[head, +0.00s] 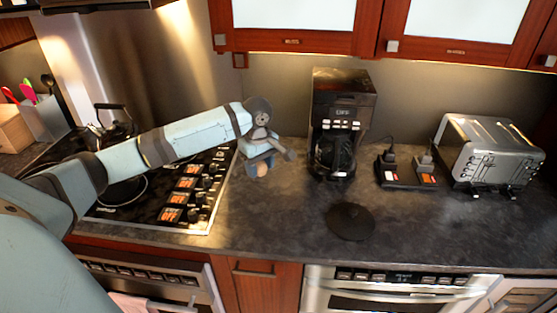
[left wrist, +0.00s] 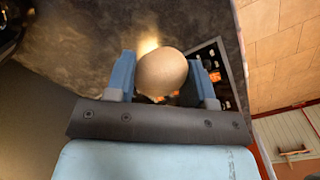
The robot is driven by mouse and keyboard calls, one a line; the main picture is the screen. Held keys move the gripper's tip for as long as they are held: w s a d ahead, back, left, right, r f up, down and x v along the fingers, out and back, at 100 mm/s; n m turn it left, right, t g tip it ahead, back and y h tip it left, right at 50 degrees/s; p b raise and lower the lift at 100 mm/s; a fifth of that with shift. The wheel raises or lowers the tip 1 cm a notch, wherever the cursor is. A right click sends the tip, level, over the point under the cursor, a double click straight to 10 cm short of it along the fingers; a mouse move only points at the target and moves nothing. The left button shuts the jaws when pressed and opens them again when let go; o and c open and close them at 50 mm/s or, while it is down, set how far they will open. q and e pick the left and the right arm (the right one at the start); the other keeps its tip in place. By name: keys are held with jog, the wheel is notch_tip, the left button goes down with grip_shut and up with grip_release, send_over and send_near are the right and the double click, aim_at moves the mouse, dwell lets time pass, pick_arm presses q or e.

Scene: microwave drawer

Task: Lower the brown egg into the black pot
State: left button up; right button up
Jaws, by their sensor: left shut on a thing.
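My left gripper (head: 259,166) is above the counter, just right of the cooktop, with its fingers pointing down. It is shut on the brown egg (head: 261,170), of which a small part shows. In the left wrist view the egg (left wrist: 161,72) sits between the two blue fingers of my left gripper (left wrist: 163,78). A dark round shape with a light rim (head: 126,192) lies on the cooktop, partly behind my left arm. I cannot tell whether it is the black pot or a burner. My right gripper is out of view.
A kettle (head: 115,123) stands at the back of the cooktop (head: 205,215). A coffee maker (head: 338,105) stands right of my gripper. A flat black disc (head: 350,221) lies on the counter in front of it. A toaster (head: 490,150) stands farther right. The front counter right of the disc is clear.

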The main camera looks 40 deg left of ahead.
pick_arm(q)
jog(key=s+a+f, duration=0.2)
jog(key=s+a, duration=0.5)
jog(key=a, duration=0.9)
jog(key=s+a+f+b, duration=0.1)
jog(key=s+a, duration=0.5)
jog(key=a, duration=1.1)
jog(key=s+a+f, duration=0.4)
jog(key=s+a, duration=0.3)
jog(key=a, duration=0.9)
jog(key=shift+s+a+b, duration=0.3)
jog(key=shift+s+a, duration=0.05)
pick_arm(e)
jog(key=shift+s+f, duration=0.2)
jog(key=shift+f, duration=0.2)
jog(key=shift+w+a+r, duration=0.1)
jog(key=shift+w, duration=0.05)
pick_arm(q)
jog(key=shift+f, duration=0.1)
